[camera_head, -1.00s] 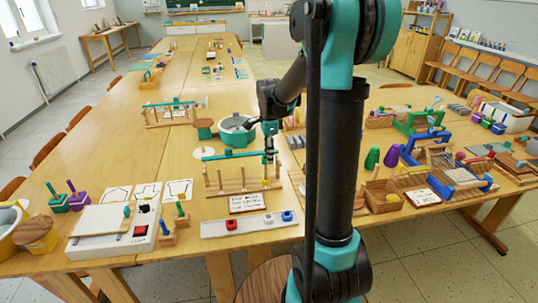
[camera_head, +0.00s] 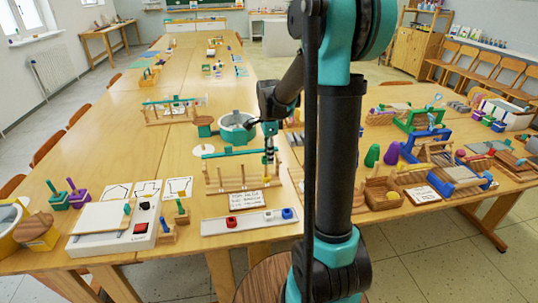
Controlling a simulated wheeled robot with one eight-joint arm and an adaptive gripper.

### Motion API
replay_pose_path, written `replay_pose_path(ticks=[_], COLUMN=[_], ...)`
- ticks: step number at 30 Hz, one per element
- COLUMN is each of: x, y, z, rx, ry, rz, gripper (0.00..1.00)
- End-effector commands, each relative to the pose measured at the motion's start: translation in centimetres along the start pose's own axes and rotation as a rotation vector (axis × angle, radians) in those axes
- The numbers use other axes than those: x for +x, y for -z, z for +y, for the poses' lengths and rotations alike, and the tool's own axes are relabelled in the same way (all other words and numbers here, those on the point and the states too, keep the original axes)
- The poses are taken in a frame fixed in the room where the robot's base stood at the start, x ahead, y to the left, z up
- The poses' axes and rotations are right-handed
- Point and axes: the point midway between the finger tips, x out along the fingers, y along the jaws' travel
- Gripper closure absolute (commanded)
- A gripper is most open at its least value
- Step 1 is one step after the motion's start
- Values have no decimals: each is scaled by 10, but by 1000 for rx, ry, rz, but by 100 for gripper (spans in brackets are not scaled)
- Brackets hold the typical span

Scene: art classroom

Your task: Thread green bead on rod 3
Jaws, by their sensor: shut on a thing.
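A wooden stand with upright rods (camera_head: 232,188) and a green bar along its top stands on the near middle of the table. My gripper (camera_head: 269,158) points down at the right end of this stand, close to the rod tops. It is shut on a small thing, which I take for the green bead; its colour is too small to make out. I cannot tell whether the bead is around a rod or above it. In front is a pale tray (camera_head: 210,228) with a red bead (camera_head: 231,222) and a blue bead (camera_head: 287,213). A written card (camera_head: 244,203) leans before the stand.
A teal-and-grey basin (camera_head: 236,128) stands behind the rod stand. My upright arm hides the table to the right of it. A white box with buttons (camera_head: 110,245) stands at left, and wooden and blue frames (camera_head: 458,185) at right.

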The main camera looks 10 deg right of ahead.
Motion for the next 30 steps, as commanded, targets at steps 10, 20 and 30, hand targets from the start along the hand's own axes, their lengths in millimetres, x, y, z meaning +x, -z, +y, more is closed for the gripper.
replay_pose_path(ticks=[10, 20, 30], x=[1, 6, 9], y=[0, 0, 0], z=[0, 0, 0], rx=[0, 0, 0], ry=[0, 0, 0], rz=[0, 0, 0], gripper=[82, 82, 82])
